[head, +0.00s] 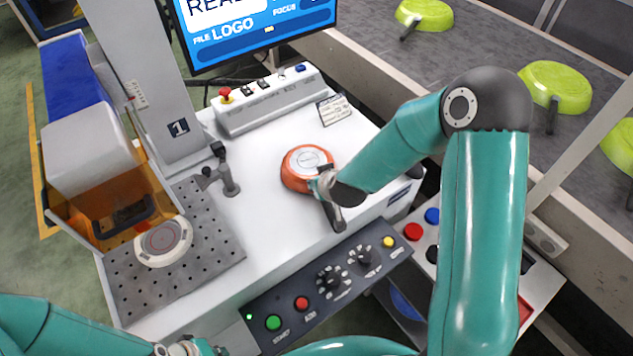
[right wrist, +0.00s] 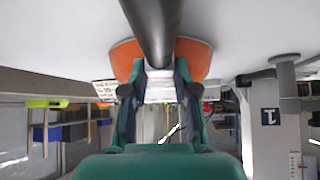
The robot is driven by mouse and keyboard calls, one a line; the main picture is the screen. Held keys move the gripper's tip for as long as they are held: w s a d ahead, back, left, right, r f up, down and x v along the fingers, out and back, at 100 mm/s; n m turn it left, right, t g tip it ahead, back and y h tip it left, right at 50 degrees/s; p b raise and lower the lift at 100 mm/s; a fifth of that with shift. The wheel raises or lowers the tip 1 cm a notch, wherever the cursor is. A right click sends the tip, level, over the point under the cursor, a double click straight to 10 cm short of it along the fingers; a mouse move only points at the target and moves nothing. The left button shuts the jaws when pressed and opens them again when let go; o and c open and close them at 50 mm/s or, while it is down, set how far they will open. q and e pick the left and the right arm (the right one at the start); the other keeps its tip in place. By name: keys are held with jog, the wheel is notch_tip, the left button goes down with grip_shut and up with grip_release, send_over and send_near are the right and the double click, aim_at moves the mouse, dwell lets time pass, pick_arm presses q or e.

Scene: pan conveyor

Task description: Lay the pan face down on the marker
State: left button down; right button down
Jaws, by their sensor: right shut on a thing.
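The orange pan (head: 292,178) is over the middle of the white worktop, with its pale round base facing up in the head view. Its dark handle (head: 335,218) points toward the front. My right gripper (head: 322,185) is shut on the handle near the pan body. The right wrist view shows the dark handle (right wrist: 150,30) between the fingers and the orange pan body (right wrist: 192,58) behind. I cannot tell whether the pan touches the worktop. The round white marker plate (head: 150,258) lies on the perforated board, left of the pan. My left gripper (head: 190,348) is partly cut off at the bottom edge.
A grey clamp post (head: 229,182) stands between the marker plate and the pan. The marking machine (head: 90,150) rises behind the plate. A control panel (head: 320,285) lines the front edge. A switch box (head: 265,100) stands at the back. Green pans (head: 555,85) lie on the conveyor.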

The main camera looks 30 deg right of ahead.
jog(key=shift+f, duration=0.1)
dwell(0.7)
jog(key=c, duration=0.8)
grip_release()
jog(key=shift+f, duration=0.1)
